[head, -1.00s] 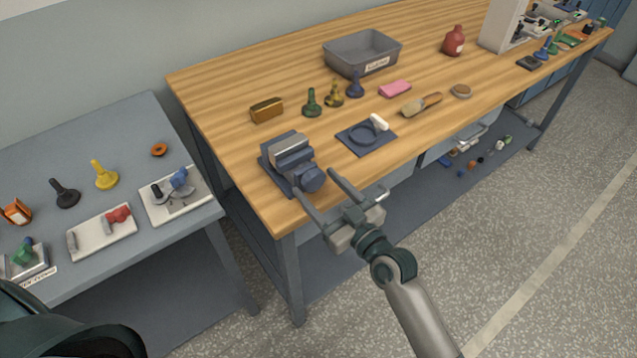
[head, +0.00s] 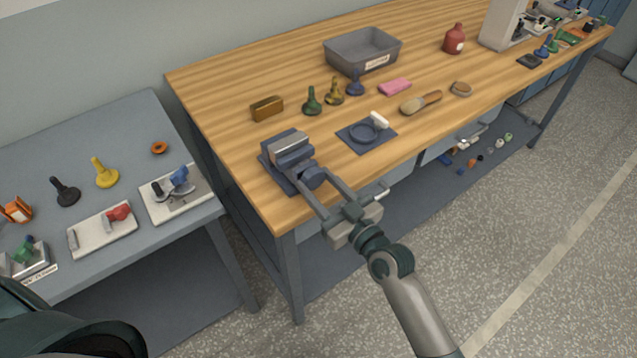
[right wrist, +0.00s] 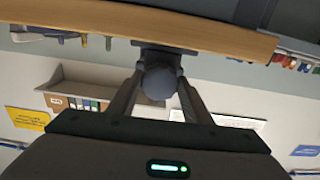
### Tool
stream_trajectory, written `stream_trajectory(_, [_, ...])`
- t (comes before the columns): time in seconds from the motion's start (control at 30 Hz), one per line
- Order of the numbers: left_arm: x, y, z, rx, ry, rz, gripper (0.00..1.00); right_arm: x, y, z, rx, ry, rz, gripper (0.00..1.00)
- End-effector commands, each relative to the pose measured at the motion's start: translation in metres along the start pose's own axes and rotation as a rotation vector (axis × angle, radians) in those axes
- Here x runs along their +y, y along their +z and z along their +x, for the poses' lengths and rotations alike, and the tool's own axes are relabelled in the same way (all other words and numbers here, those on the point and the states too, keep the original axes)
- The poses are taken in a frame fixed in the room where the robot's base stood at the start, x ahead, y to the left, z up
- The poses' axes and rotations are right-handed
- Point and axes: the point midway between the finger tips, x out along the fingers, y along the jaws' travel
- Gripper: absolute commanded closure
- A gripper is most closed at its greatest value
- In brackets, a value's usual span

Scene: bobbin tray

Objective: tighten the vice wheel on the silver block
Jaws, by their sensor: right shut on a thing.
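The blue-grey vice (head: 290,155) stands on the near left corner of the wooden bench. The silver block (head: 290,142) sits between its jaws. The vice wheel (head: 314,177) is a dark blue round knob on the vice's front side, facing me. My right gripper (head: 316,187) is shut on the wheel, one finger on each side. In the right wrist view the wheel (right wrist: 160,80) shows dark between the two fingers (right wrist: 158,92). My left gripper is not in view.
A blue mat with a ring and white-handled piece (head: 366,134) lies right of the vice. A brass block (head: 267,109) and several small stamps (head: 312,101) stand behind it. A grey bin (head: 362,52) is farther back. A lower side table (head: 110,270) with clamps stands left.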

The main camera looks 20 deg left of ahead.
Motion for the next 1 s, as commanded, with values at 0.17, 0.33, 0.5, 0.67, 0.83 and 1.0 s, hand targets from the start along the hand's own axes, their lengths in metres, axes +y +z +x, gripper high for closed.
stream_trajectory(0.17, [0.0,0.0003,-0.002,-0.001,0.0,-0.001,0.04,-0.0002,0.0001,-0.0001,-0.001,0.0,0.081,0.78])
stream_trajectory(0.33, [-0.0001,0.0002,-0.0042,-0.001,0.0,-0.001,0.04,-0.0004,0.0,-0.0002,-0.002,0.0,0.195,0.78])
stream_trajectory(0.5, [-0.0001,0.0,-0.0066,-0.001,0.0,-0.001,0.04,-0.0008,-0.0001,-0.0002,-0.002,0.0,0.327,0.78])
stream_trajectory(0.67, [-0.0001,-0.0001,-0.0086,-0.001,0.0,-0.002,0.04,-0.0011,0.0,-0.0002,-0.002,0.0,0.443,0.78])
stream_trajectory(0.83, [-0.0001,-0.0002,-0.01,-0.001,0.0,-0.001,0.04,-0.0012,0.0003,-0.0001,-0.002,0.0,0.535,0.78])
stream_trajectory(1.0, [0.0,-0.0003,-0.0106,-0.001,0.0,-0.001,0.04,-0.0012,0.0004,-0.0001,-0.002,0.001,0.583,0.77])
